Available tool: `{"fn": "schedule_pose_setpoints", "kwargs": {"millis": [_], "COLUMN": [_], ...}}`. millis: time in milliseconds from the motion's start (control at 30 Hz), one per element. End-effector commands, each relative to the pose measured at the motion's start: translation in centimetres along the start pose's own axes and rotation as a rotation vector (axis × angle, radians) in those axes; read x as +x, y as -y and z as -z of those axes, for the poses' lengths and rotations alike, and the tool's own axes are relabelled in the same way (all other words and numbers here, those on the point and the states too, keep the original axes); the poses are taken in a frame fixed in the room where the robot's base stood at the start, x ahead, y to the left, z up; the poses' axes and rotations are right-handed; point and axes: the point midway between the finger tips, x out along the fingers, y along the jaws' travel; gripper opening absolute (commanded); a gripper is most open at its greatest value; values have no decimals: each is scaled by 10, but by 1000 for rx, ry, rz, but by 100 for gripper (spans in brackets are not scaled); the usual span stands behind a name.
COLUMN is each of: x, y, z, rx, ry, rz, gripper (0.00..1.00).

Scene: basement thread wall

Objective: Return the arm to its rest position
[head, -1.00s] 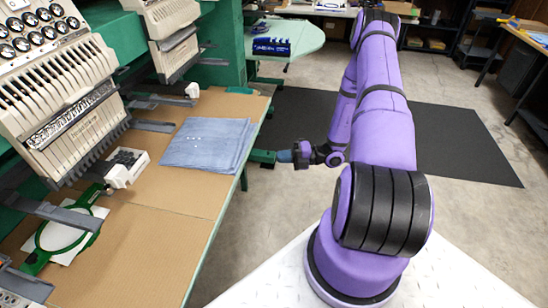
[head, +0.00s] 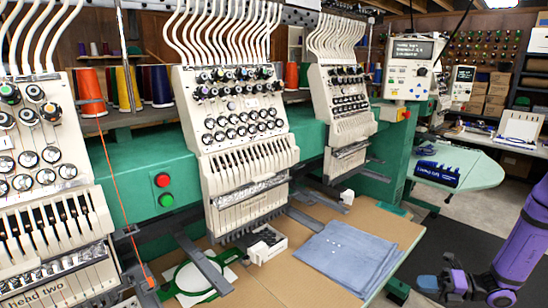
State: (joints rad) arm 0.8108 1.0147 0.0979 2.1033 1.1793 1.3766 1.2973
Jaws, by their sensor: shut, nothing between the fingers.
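My purple arm (head: 525,238) shows at the right edge of the head view, with its upper part cut off by the frame. My gripper (head: 425,284) is low at the right, just off the front edge of the embroidery machine's table. It looks shut and holds nothing. It is apart from the folded blue denim cloth (head: 347,254), which lies flat on the tan table (head: 270,284) to its left.
A green embroidery machine with several cream heads (head: 235,130) stands behind the table. A green hoop (head: 195,278) lies at the front left. A control panel (head: 410,70) hangs at the right. A pale green side table (head: 475,165) bears a dark blue item. Dark matting covers the floor at right.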

Motion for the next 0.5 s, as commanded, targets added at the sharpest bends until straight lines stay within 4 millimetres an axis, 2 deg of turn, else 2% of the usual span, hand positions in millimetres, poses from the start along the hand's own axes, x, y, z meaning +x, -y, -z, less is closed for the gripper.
{"fn": "schedule_pose_setpoints", "kwargs": {"millis": [33,200,500], "x": [4,16,34], "y": [-18,-67,-151], "z": [-6,-14,-15], "rx": [-73,-305,-723], "ry": [-53,-222,-517], "rz": [15,49,79], "gripper": [0,0,0]}}
